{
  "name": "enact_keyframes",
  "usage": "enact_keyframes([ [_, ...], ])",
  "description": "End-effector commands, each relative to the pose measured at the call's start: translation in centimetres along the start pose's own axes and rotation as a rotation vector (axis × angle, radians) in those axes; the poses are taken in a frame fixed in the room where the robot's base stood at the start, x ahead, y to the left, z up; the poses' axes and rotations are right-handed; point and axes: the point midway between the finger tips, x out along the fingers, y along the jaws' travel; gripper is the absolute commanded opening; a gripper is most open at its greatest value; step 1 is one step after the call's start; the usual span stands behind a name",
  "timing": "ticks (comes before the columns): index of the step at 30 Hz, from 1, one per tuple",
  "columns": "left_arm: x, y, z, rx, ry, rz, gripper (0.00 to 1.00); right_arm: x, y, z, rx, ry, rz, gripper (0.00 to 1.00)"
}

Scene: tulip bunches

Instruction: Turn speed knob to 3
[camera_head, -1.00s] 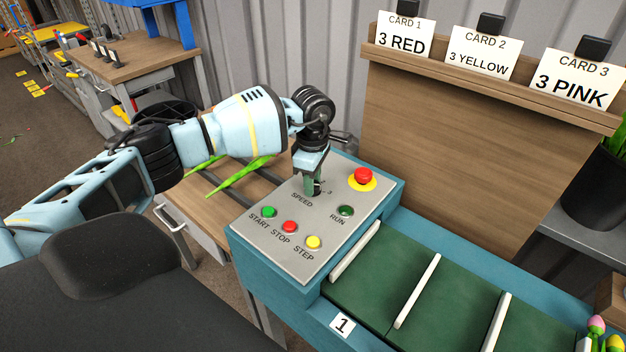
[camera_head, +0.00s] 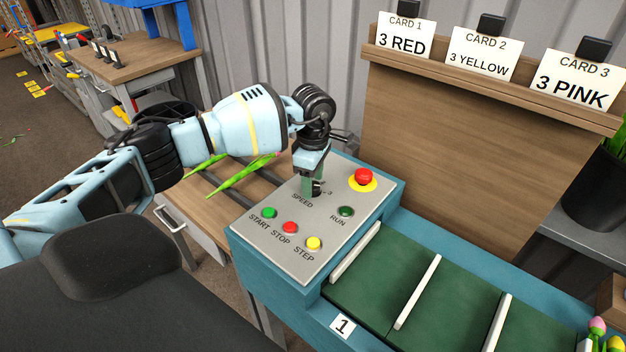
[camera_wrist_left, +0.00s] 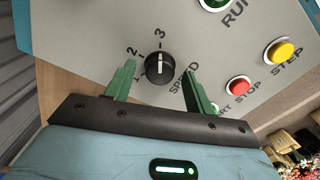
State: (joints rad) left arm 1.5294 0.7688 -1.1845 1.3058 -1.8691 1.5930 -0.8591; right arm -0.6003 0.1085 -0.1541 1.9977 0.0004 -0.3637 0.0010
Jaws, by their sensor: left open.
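The speed knob (camera_wrist_left: 160,68) is a black round dial on the grey control panel (camera_head: 279,245), with 1, 2 and 3 printed around it. In the left wrist view its white pointer line points up toward the 3. My left gripper (camera_wrist_left: 158,72) is open, with one green finger on each side of the knob and gaps between. In the head view the left gripper (camera_head: 312,187) is over the knob's place by the SPEED label and partly hides it. My right gripper is not in view.
Close by on the panel are a green START button (camera_head: 269,212), red STOP button (camera_head: 289,227), yellow STEP button (camera_head: 313,242), green RUN button (camera_head: 345,211) and a large red button (camera_head: 363,176). A green conveyor (camera_head: 385,276) with white slats lies to the right. Green tulip stems (camera_head: 240,177) lie behind.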

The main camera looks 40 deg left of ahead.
Motion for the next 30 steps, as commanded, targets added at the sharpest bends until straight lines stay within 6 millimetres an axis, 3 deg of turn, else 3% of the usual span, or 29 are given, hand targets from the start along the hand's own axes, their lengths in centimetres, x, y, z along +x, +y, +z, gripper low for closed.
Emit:
enact_keyframes([
  [9, -5.0, 0.1, 0.0, 0.000, -0.001, 0.004, 0.54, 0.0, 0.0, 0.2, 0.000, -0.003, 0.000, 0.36],
  [15, -6.9, 0.1, 0.0, -0.001, -0.001, 0.003, 0.54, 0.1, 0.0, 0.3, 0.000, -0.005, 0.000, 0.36],
  [30, -7.3, 0.0, 0.0, 0.000, 0.000, 0.002, 0.54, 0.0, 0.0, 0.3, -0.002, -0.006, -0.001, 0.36],
])
